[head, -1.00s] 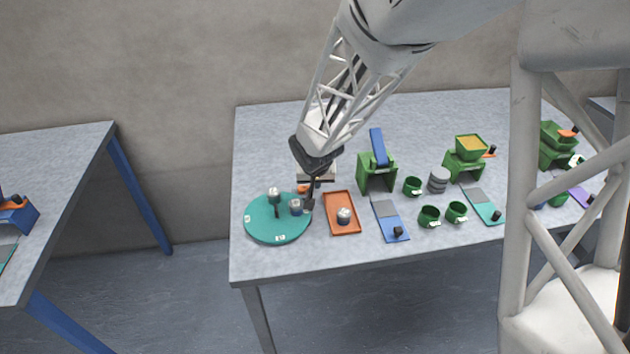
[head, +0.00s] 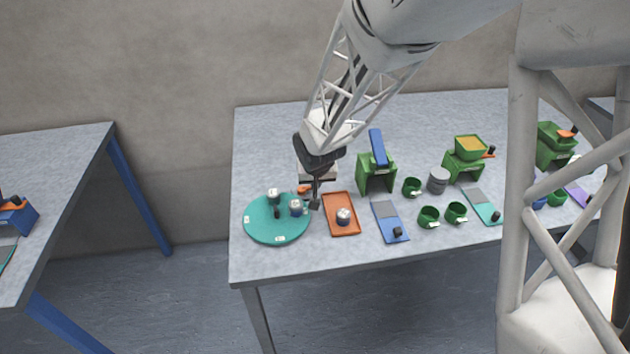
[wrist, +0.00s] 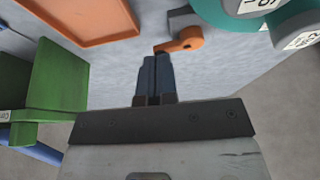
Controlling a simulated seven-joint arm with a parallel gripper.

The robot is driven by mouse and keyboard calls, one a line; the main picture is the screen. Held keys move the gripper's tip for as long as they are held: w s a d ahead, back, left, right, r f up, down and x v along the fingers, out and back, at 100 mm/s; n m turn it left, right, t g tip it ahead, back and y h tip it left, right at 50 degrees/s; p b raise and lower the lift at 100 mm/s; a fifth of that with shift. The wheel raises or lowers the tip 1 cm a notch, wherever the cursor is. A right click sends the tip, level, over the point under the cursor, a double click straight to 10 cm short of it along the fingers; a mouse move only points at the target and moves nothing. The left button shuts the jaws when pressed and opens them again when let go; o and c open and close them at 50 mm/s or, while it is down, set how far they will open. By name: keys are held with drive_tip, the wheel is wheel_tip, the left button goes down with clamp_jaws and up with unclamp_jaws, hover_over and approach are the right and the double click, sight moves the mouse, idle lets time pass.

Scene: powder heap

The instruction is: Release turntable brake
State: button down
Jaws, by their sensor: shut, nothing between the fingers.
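The teal turntable (head: 262,232) lies at the left end of the table, with a few small labelled jars on it. Its edge shows at the top right of the wrist view (wrist: 235,22). In the head view the lever (head: 303,189) is partly hidden behind my gripper. My gripper (head: 314,204) is shut and empty, pointing down between the turntable and the orange tray. In the wrist view its fingertips (wrist: 156,60) are right by the lever's dark end; I cannot tell whether they touch.
The orange tray (head: 354,231) with one jar stands just right of my gripper. Beyond it are a green stand (head: 376,180), a blue board (head: 386,220) and several green cups. The table's front left corner is clear.

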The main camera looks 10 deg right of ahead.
drive_tip(key=shift+w+d+n+y, duration=0.1)
drive_tip(key=shift+w+n+y, duration=0.15)
drive_tip(key=shift+n, duration=0.35)
drive_tip(key=shift+w+d+n+y, duration=0.15)
drive_tip(key=shift+n+y, duration=0.1)
drive_tip(key=shift+n, duration=0.35)
drive_tip(key=shift+w+n+g+y, duration=0.2)
drive_tip(key=shift+w+n+y, duration=0.2)
drive_tip(key=shift+n, duration=0.75)
drive_tip(key=shift+w+n+g+y, duration=0.2)
drive_tip(key=shift+w+n+y, duration=0.2)
drive_tip(key=shift+n, duration=0.75)
drive_tip(key=shift+w+a+n+g+y, duration=0.15)
drive_tip(key=shift+w+n+y, duration=0.1)
drive_tip(key=shift+n, duration=0.45)
drive_tip(key=shift+w+d+n+g+y, duration=0.15)
drive_tip(key=shift+w+n, duration=0.1)
drive_tip(key=shift+n, duration=0.45)
drive_tip(key=n, duration=0.2)
drive_tip(key=w+a+n+g, duration=0.1)
drive_tip(key=shift+n+y, duration=0.4)
drive_tip(key=shift+s, duration=0.1)
drive_tip(key=shift+s+a, duration=0.35)
drive_tip(key=shift+s, duration=0.15)
